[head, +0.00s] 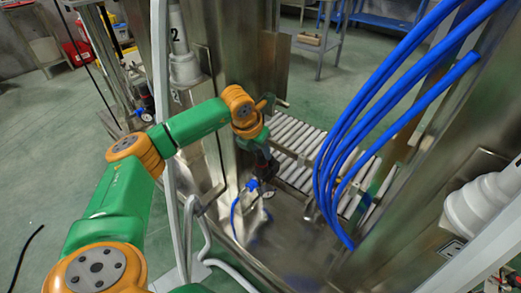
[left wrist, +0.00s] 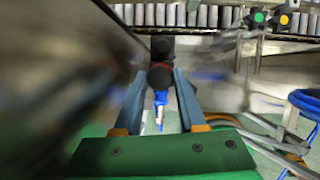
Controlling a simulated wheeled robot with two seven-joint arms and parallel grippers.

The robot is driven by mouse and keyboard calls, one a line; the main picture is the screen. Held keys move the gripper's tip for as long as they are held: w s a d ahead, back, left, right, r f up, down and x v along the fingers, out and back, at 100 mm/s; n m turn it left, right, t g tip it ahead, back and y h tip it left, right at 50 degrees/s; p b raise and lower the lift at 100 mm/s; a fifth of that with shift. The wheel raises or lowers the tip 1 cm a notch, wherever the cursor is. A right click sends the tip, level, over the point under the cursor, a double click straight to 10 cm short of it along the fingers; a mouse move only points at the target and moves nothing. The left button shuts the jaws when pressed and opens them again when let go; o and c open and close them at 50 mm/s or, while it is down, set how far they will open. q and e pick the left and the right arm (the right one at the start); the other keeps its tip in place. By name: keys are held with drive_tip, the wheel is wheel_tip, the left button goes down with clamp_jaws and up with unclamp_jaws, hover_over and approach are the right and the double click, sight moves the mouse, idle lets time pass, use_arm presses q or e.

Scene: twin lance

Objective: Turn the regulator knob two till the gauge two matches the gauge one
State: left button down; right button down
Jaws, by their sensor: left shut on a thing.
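My left gripper (head: 265,152) reaches down beside the metal post in the head view. In the left wrist view, my left gripper (left wrist: 161,80) is shut on a black round regulator knob (left wrist: 159,77), with its fingers on either side. A red band and another dark part show just beyond the knob. A blue fitting (left wrist: 160,97) shows between the fingers; in the head view a blue fitting (head: 252,185) with a blue hose sits below the gripper. No gauge face can be read in either view. My right gripper is not in view.
Thick blue hoses (head: 385,90) arch down at the right. A roller conveyor (head: 295,140) lies behind the gripper. A white-grey lance fitting marked 2 (head: 183,62) stands left of the post. Green and yellow buttons (left wrist: 259,17) show at upper right in the wrist view.

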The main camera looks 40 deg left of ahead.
use_arm(q)
drive_tip(key=shift+c, duration=2.4)
unclamp_jaws()
drive_tip(key=p+v, duration=0.1)
drive_tip(key=v, duration=0.6)
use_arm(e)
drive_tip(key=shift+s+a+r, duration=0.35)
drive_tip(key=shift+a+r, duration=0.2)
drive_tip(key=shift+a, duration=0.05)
use_arm(q)
drive_tip(key=shift+s, duration=0.1)
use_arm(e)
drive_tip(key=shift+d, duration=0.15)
